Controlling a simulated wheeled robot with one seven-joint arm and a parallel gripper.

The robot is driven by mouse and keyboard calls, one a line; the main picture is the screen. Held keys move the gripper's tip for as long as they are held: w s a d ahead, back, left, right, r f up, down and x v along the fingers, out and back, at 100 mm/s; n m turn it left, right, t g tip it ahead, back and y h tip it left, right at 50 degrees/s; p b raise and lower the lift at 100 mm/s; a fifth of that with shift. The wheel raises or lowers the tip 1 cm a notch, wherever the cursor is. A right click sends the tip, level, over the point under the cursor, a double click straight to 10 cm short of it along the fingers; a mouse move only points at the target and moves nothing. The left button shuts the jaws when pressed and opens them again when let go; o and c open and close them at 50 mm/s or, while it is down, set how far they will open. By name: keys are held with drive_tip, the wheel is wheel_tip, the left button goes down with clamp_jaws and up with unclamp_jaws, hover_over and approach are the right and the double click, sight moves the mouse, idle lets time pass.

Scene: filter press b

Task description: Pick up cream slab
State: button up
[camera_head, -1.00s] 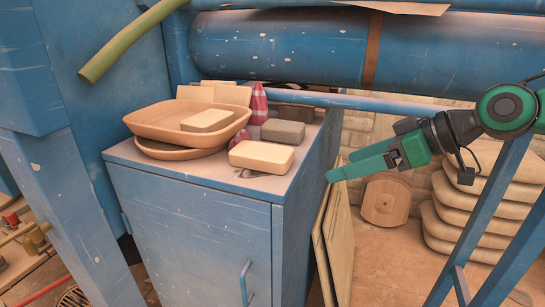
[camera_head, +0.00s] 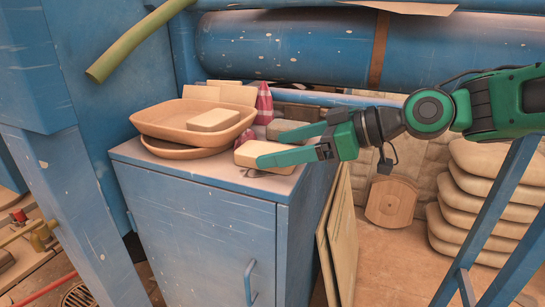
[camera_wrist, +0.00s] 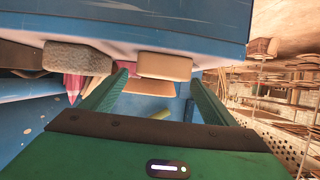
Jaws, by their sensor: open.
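A cream slab (camera_head: 247,152) lies flat on the front right of the blue cabinet top, partly covered by my gripper in the head view. My gripper (camera_head: 272,149) is open, with one finger along the far side of this slab and one along its near side. In the wrist view the slab (camera_wrist: 164,66) shows ahead between the fingertips (camera_wrist: 159,75). Whether the fingers touch it I cannot tell. A similar pale slab (camera_head: 213,120) rests in the upper of two stacked tan trays (camera_head: 150,126) to the left.
A grey block (camera_wrist: 77,57) and a pink patterned cone (camera_head: 264,103) stand close behind the slab. The blue cabinet (camera_head: 200,215) has a clear front strip. A large blue pipe (camera_head: 290,50) crosses behind and above. Stacked sacks (camera_head: 480,205) are at right.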

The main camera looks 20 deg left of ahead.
sight(269, 149)
drive_tip(key=x, duration=0.4)
drive_tip(key=shift+d, duration=0.1)
drive_tip(key=c, duration=1.5)
drive_tip(key=shift+c, duration=0.3)
drive_tip(key=shift+r, duration=0.1)
